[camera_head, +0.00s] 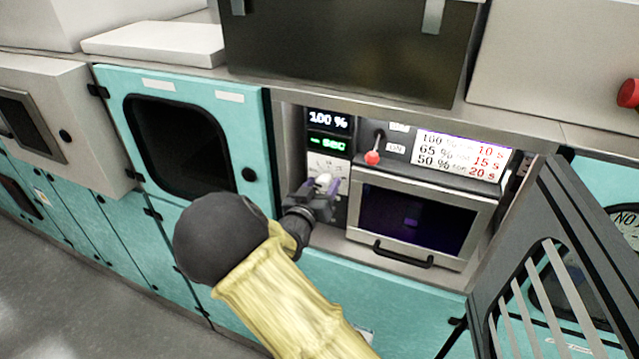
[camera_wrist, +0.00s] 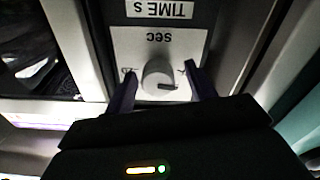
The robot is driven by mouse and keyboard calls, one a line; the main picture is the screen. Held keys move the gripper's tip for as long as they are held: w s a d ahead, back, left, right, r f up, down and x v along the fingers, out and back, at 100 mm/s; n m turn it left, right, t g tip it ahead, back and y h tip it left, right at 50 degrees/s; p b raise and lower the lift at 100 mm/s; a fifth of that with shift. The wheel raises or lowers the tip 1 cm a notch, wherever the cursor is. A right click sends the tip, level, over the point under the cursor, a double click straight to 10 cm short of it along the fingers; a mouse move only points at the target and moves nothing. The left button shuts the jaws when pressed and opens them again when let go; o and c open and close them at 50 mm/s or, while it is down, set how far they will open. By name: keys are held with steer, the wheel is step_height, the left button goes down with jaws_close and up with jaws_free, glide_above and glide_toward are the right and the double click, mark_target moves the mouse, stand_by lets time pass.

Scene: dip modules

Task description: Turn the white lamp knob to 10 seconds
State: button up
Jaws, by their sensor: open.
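The white lamp knob (camera_wrist: 159,82) is a round dial with a dark pointer mark on a pale plate, shown upside down in the wrist view under the labels "sec" and "TIME s". My gripper (camera_wrist: 158,92) is open, with one finger on each side of the knob; I cannot tell whether the fingers touch it. In the head view my gripper (camera_head: 322,190) is at the dial plate (camera_head: 325,166) and hides most of the knob. Above the plate, a display (camera_head: 327,145) reads "- sec" in green, and another (camera_head: 328,121) reads "100 %".
A red-tipped lever (camera_head: 372,157) stands right of the displays. A lit chart (camera_head: 460,157) pairs 100 % with 10 s, 65 % with 15 s and 50 % with 20 s. A dark-windowed door (camera_head: 415,220) is below it. An open slatted door (camera_head: 560,270) stands at the right.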

steer(key=shift+s, duration=0.2)
steer(key=shift+w+d, duration=0.1)
steer(key=shift+d, duration=0.05)
steer(key=c, duration=1)
steer(key=shift+o, duration=0.2)
